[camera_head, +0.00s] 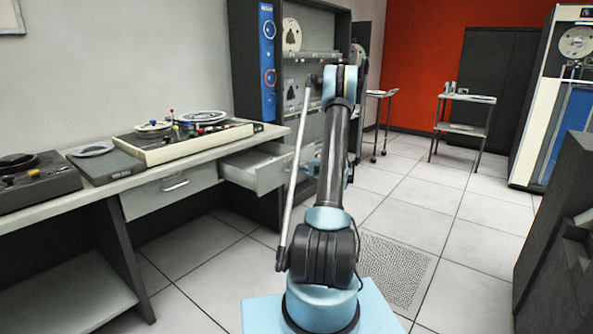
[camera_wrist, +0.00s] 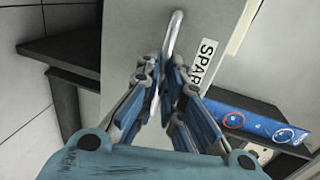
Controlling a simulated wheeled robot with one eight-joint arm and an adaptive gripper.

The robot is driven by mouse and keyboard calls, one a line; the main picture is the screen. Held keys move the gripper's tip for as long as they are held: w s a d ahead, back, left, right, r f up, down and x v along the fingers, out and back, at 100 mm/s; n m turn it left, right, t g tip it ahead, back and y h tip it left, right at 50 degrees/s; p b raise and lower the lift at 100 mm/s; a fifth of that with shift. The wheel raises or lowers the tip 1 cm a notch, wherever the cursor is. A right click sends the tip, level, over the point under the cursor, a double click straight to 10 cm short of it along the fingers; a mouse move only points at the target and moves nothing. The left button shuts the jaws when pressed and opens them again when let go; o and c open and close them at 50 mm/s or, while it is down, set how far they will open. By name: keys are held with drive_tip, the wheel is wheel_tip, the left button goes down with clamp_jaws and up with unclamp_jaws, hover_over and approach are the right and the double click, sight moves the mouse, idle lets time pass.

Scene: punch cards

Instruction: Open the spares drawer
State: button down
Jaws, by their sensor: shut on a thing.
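The spares drawer (camera_head: 252,172) is the right-hand drawer under the long counter in the head view, and it stands partly pulled out. In the wrist view its pale front (camera_wrist: 130,45) fills the upper middle, with a label (camera_wrist: 204,64) partly reading "SPAR". Its metal bar handle (camera_wrist: 174,38) runs down between the fingers of my gripper (camera_wrist: 168,88), which is shut on it. In the head view my arm hides the gripper and part of the drawer front.
A shut drawer (camera_head: 170,190) sits to the left under the counter (camera_head: 85,205). A console with reels and knobs (camera_head: 185,140) stands on top. A tall tape rack (camera_head: 270,60) is behind. A dark cabinet (camera_head: 560,235) stands at right; tiled floor between is mostly clear.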

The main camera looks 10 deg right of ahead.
drive_tip(key=shift+f, duration=0.1)
drive_tip(key=c, duration=1.7)
unclamp_jaws()
drive_tip(key=v, duration=1.1)
drive_tip(key=shift+s+d, duration=0.25)
drive_tip(key=shift+d, duration=0.1)
